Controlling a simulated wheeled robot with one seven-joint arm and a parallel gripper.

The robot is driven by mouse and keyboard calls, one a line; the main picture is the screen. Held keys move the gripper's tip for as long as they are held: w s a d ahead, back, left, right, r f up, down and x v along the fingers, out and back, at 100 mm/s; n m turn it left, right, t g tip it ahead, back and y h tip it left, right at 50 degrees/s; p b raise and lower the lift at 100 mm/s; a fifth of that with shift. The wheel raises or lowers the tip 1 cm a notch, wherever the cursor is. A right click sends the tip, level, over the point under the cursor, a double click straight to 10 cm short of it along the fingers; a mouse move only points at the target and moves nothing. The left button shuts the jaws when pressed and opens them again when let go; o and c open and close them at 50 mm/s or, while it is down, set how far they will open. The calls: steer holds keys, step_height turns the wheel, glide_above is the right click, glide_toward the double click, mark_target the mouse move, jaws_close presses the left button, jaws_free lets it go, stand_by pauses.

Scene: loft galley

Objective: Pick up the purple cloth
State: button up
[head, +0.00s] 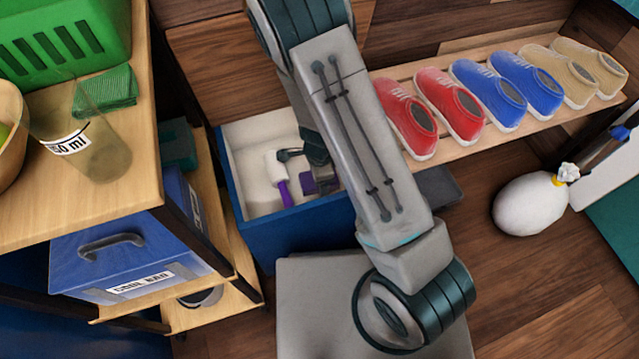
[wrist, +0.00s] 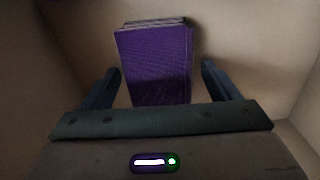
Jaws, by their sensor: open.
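The purple cloth (wrist: 155,62) is a folded, layered stack in the wrist view, lying on the pale floor of a box. In the head view the purple cloth (head: 308,186) shows only in part beside my arm, inside the blue open box (head: 300,230). My gripper (wrist: 160,85) is open, with one dark finger on each side of the cloth's near part and a gap to each. Nothing is held. In the head view my gripper (head: 318,170) reaches down into the box and is mostly hidden by my arm.
The box walls surround the gripper closely. A shoe rack with red (head: 448,105), blue and tan shoes is at the right. A wooden shelf unit (head: 150,190) with a blue cool bag (head: 120,250) stands at the left.

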steer(key=shift+f, duration=0.1)
steer(key=shift+c, duration=0.3)
steer(key=c, duration=1.1)
step_height(320, 180, up, 10)
steer(key=p, duration=0.6)
steer(key=shift+o, duration=1)
